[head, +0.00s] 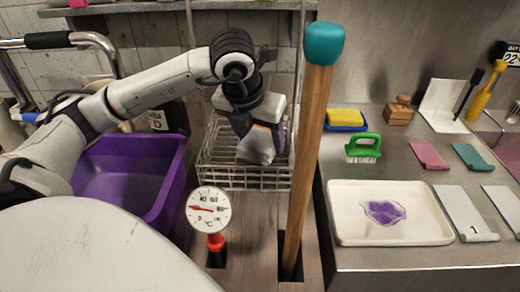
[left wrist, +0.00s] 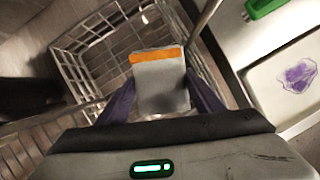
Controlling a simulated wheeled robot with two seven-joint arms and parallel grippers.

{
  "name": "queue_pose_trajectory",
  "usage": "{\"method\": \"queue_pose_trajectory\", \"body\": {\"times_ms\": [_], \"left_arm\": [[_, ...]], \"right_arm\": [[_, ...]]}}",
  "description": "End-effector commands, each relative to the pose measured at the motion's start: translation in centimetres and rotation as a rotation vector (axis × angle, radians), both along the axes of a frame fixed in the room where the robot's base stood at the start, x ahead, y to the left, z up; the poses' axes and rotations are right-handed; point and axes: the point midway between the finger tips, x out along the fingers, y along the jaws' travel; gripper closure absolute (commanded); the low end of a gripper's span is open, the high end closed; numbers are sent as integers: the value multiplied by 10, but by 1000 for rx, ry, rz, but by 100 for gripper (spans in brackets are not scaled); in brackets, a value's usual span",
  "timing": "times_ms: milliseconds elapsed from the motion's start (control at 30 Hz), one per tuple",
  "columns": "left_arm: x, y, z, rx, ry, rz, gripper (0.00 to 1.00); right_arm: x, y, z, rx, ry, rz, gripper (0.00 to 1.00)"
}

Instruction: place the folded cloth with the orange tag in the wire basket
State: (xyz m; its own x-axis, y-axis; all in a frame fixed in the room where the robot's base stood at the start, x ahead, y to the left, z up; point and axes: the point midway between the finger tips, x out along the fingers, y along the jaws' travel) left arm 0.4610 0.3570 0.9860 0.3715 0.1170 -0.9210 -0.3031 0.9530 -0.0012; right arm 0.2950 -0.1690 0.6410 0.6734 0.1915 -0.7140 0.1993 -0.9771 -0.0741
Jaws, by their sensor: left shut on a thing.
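The folded cloth (left wrist: 161,88) is grey with an orange tag (left wrist: 156,56) along one edge. My left gripper (left wrist: 163,100) is shut on it, with a purple finger on each side. In the head view the grey cloth (head: 257,150) hangs from the left gripper (head: 262,133) over the wire basket (head: 240,178). The basket's wire wall also shows behind the cloth in the left wrist view (left wrist: 80,75). I cannot tell exactly how far the cloth is above the basket floor. My right gripper is not in view.
A purple tub (head: 165,190) stands left of the basket. A wooden pole with a teal cap (head: 323,44) rises close to its right. A round dial thermometer (head: 208,210) is in front. The right counter holds a white tray (head: 350,235), a green brush (head: 363,147) and several flat cloths.

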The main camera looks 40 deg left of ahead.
Motion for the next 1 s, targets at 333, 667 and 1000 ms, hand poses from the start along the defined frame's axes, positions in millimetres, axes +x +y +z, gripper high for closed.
{"method": "queue_pose_trajectory", "body": {"times_ms": [333,667,1000], "left_arm": [[0,1,-38,1,-1,0,62],[0,0,-42,1,-2,0,62],[0,0,-41,1,0,0,21]], "right_arm": [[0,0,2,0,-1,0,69],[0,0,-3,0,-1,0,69],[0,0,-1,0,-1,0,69]]}}
